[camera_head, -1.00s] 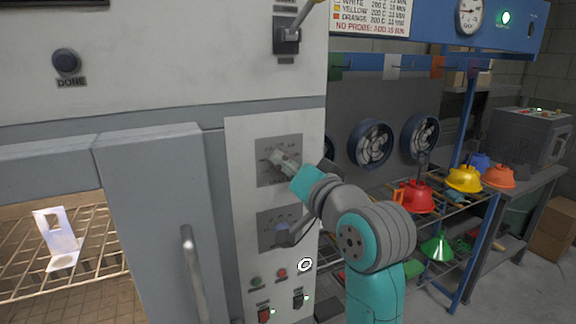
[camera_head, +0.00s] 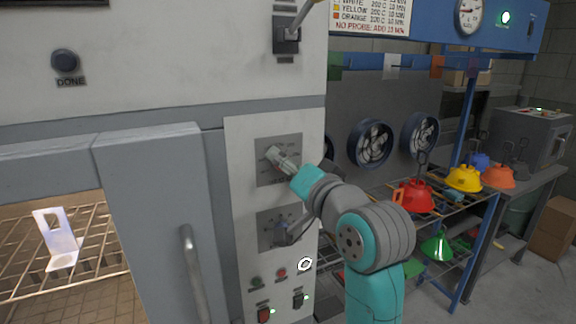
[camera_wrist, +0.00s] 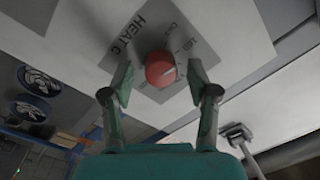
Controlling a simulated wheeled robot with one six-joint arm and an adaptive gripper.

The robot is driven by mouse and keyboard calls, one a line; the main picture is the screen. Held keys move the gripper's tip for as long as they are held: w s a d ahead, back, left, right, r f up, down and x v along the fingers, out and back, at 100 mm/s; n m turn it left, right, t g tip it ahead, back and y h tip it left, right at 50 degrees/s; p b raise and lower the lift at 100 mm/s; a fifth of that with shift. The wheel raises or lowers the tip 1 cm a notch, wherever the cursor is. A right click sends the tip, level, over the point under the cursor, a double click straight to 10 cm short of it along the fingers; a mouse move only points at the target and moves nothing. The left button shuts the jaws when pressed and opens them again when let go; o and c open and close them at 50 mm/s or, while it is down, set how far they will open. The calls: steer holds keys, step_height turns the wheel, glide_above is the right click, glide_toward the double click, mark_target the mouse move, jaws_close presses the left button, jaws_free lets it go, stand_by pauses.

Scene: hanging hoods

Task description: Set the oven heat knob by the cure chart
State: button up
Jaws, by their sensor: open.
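The heat knob (camera_wrist: 161,69) is red and round on a grey plate marked "HEAT C" (camera_wrist: 132,32). In the head view the plate (camera_head: 264,179) is the upper dial on the oven's panel, and my gripper hides its knob. My gripper (camera_head: 274,155) is at this plate. In the wrist view my gripper (camera_wrist: 161,75) is open, with one finger on each side of the knob and gaps visible. The knob's pointer setting cannot be read. The cure chart (camera_head: 372,12) is at the top, partly cut off, with lines for white, yellow and orange.
A second dial (camera_head: 281,231) sits below the heat plate, with small buttons and switches (camera_head: 265,314) under it. A lever (camera_head: 287,36) is above. The oven door (camera_head: 160,230) stands at left. Coloured hoods (camera_head: 414,195) and fans (camera_head: 370,143) are at right.

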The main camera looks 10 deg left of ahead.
steer(key=v, duration=1.2)
steer(key=shift+f, duration=0.15)
